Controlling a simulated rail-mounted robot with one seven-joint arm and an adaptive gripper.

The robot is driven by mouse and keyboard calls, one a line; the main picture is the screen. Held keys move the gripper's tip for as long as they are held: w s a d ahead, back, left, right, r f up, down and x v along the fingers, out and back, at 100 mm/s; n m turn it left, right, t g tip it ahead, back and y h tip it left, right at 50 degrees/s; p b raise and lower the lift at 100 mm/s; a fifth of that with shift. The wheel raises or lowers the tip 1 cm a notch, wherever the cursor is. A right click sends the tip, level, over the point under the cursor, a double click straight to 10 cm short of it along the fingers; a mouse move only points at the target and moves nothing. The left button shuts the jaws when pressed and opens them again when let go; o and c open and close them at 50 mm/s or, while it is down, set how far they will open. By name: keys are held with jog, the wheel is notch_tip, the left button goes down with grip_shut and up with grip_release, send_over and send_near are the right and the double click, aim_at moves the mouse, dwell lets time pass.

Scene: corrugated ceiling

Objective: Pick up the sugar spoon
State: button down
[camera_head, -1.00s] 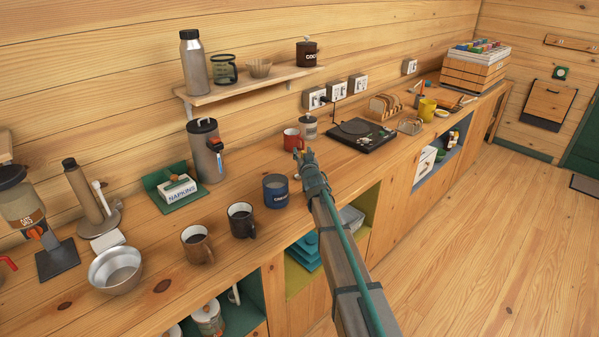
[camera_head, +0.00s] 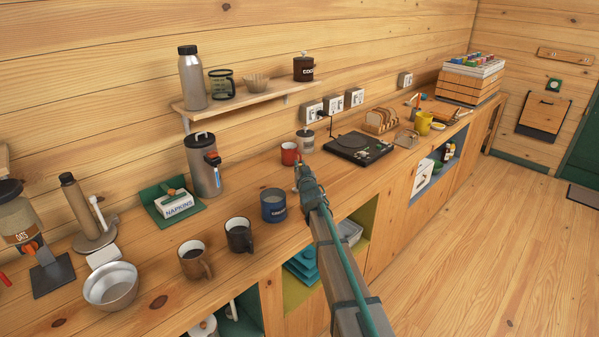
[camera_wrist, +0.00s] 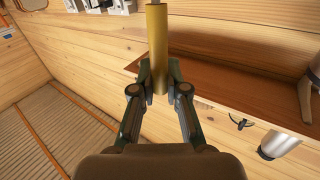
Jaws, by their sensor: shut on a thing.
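My gripper (camera_wrist: 159,78) is shut on a smooth gold-coloured shaft, which looks like the handle of the sugar spoon (camera_wrist: 158,45). The shaft stands between the fingertips and runs out of the top of the wrist view; the spoon's bowl cannot be made out. In the head view my gripper (camera_head: 298,172) is over the counter, just in front of the red mug (camera_head: 289,154) and a small lidded jar (camera_head: 305,140). The spoon cannot be told apart there.
A blue mug (camera_head: 273,206), a black mug (camera_head: 239,235) and a brown mug (camera_head: 194,261) stand along the counter's front left. A record player (camera_head: 358,148) lies to the right of the jar. A wall shelf (camera_head: 225,102) holds a bottle and canister.

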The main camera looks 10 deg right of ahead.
jog(key=shift+r, duration=0.55)
jog(key=s+r+p, duration=0.8)
jog(key=s+r, duration=0.3)
jog(key=s, duration=0.3)
jog(key=shift+d+r, duration=0.3)
